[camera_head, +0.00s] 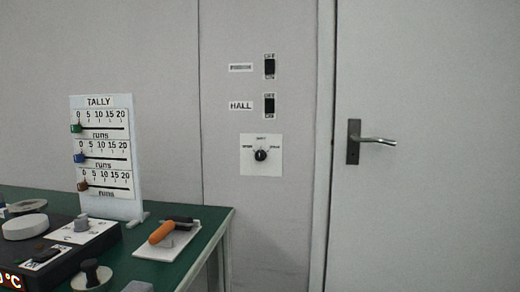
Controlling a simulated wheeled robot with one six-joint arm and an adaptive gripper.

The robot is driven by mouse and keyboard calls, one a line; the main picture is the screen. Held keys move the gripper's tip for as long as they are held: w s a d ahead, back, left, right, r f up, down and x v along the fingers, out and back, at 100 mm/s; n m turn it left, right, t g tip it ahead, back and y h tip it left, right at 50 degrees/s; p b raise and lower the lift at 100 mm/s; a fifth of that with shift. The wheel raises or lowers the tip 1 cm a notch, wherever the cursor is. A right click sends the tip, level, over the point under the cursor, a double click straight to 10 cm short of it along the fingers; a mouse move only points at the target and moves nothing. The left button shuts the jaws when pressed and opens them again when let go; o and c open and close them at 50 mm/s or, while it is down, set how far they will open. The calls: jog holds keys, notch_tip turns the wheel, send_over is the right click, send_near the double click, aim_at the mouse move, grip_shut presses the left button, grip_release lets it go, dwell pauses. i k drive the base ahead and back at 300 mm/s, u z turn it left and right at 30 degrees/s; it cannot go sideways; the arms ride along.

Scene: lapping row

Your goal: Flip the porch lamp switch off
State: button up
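Two black switches are on the grey wall panel in the head view, one above the other. The upper switch (270,67) has a small label (240,67) to its left whose text I cannot read. The lower switch (269,105) has a label (241,105) reading HALL. Tiny print sits above and below each switch, too small to read surely, and I cannot tell which way either lever is set. No readable porch label shows. My gripper is not in view.
A white plate with a black rotary knob (261,155) is below the switches. A door with a lever handle (375,141) is at right. A green table (200,258) at lower left holds a tally board (136,182), a white tray (151,252) with an orange-handled tool (161,233), and a black device (70,257).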

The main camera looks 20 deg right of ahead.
aim_at(269, 64)
jog(key=z, duration=0.95)
jog(key=i, duration=0.4)
jog(key=u, duration=0.95)
